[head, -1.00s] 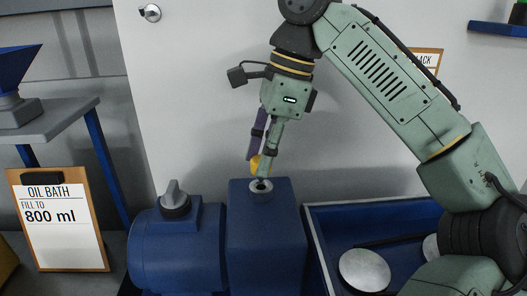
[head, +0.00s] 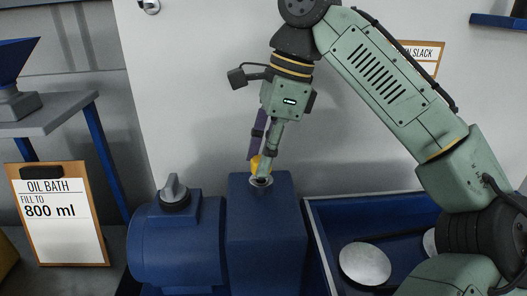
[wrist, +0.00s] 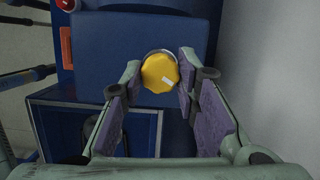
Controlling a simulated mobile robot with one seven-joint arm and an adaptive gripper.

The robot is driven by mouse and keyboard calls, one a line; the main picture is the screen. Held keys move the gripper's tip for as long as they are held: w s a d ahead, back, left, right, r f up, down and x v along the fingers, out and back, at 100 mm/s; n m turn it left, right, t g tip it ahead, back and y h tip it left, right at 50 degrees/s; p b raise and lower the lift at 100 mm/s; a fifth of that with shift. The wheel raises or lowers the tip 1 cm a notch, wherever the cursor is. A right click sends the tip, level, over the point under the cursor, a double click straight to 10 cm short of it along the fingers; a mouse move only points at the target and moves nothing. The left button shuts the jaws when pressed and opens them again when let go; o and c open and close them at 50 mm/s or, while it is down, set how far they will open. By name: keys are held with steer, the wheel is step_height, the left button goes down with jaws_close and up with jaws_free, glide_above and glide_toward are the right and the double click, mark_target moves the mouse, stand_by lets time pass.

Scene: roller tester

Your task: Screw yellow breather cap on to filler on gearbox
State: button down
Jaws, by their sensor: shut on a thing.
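The yellow breather cap (head: 255,164) is between the fingertips of my gripper (head: 260,166), which is shut on it. In the wrist view the cap (wrist: 159,73) shows its faceted yellow top with a small white mark, and the fingertips (wrist: 160,70) are at its left and right sides. The filler (head: 261,182) is a metal ring on top of the blue gearbox (head: 266,232). The cap is at the filler, partly hidden by a finger in the head view; I cannot tell whether its thread is engaged. A pale rim shows behind the cap in the wrist view.
A blue motor body with a grey knob (head: 174,190) stands left of the gearbox. A blue tray (head: 322,230) with a metal disc (head: 365,264) lies to the right. An oil bath clipboard (head: 62,215) stands at left. A pale wall is behind.

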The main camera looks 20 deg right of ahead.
steer(key=shift+f+b, duration=0.35)
steer(key=shift+f, duration=0.35)
steer(key=c, duration=1.2)
jaws_free()
steer(key=shift+r, duration=0.1)
steer(key=shift+o, duration=0.2)
steer(key=shift+r, duration=0.2)
steer(key=s+d, duration=0.1)
steer(key=d, duration=1.1)
steer(key=shift+s+r, duration=0.3)
steer(key=shift+r, duration=0.05)
steer(key=shift+d, duration=0.1)
